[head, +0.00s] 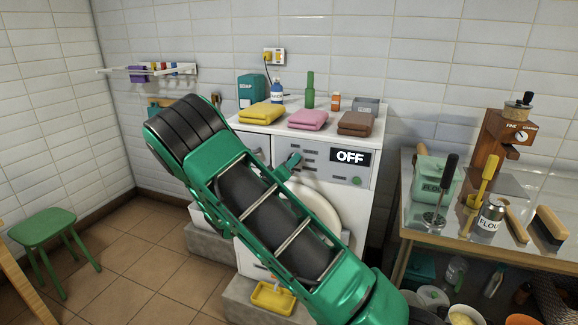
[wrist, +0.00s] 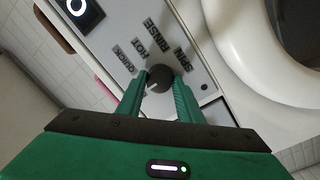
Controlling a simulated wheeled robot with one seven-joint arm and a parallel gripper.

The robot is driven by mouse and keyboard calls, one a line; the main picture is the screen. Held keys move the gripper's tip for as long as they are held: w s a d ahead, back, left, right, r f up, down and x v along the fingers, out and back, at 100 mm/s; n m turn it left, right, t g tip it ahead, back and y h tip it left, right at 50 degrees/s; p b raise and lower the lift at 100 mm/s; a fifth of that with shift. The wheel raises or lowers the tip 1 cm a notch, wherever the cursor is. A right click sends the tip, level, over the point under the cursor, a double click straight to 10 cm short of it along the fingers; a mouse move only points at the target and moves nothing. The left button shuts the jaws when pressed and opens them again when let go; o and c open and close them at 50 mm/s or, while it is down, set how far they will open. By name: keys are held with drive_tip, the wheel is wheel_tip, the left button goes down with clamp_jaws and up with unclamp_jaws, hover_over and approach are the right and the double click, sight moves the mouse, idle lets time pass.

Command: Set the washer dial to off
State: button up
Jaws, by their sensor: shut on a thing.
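The white washer (head: 375,170) stands against the tiled wall, and its display (head: 350,157) reads OFF. In the wrist view the dark round dial (wrist: 158,78) sits on the grey panel (wrist: 120,40), with the labels QUICK, HOT, RINSE and SPIN fanned around its far side. A pale mark on the dial points to the lower left, away from those labels. My gripper (wrist: 162,76) is shut on the dial, one green finger on each side. In the head view its green end shows at the panel, left of the display; my arm partly covers the washer's front.
Folded yellow (head: 262,113), pink (head: 308,119) and brown (head: 355,123) cloths and a green bottle (head: 309,90) are on the washer. A cluttered workbench (head: 410,215) stands to the right. A green stool (head: 45,225) is at left, with open tiled floor beside it.

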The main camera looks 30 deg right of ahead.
drive_tip(key=o, duration=1)
drive_tip(key=shift+w+a+f, duration=0.15)
drive_tip(key=shift+w+a, duration=0.05)
drive_tip(key=shift+a, duration=0.05)
drive_tip(key=shift+d, duration=0.1)
drive_tip(key=shift+s, duration=0.1)
drive_tip(key=v, duration=1)
drive_tip(key=shift+s+a, duration=0.2)
drive_tip(key=shift+a, duration=0.15)
